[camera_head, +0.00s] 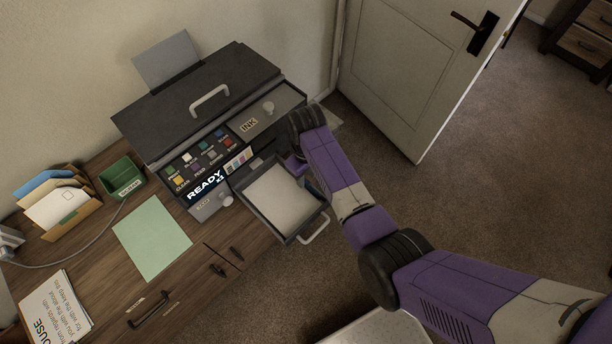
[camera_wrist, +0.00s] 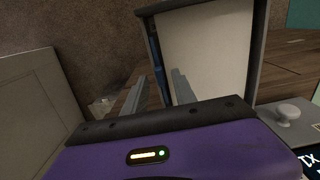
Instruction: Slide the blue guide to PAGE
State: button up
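The printer's paper tray (camera_head: 256,201) is pulled out and holds a stack of white paper (camera_head: 280,194). The tray (camera_wrist: 258,50) and paper (camera_wrist: 203,55) fill the upper middle of the wrist view. A narrow blue strip, likely the blue guide (camera_wrist: 155,60), shows along the paper's left edge there. My gripper (camera_wrist: 160,77) has its two grey fingers apart, with the tray's side and the blue strip seen between and beyond them. I cannot tell whether they touch it. In the head view my gripper (camera_head: 295,164) is at the tray's right side and hides the guide. I cannot make out a PAGE mark.
The dark printer (camera_head: 205,95) with its READY screen (camera_head: 205,186) stands behind the tray. A grey knob (camera_wrist: 288,111) is at the right of the wrist view. The desk holds a green sheet (camera_head: 152,237), a green box (camera_head: 122,177) and a file holder (camera_head: 85,215). A door (camera_head: 400,75) stands at right.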

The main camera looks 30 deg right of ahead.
jog(key=shift+f, duration=0.55)
grip_shut()
dwell(1.1)
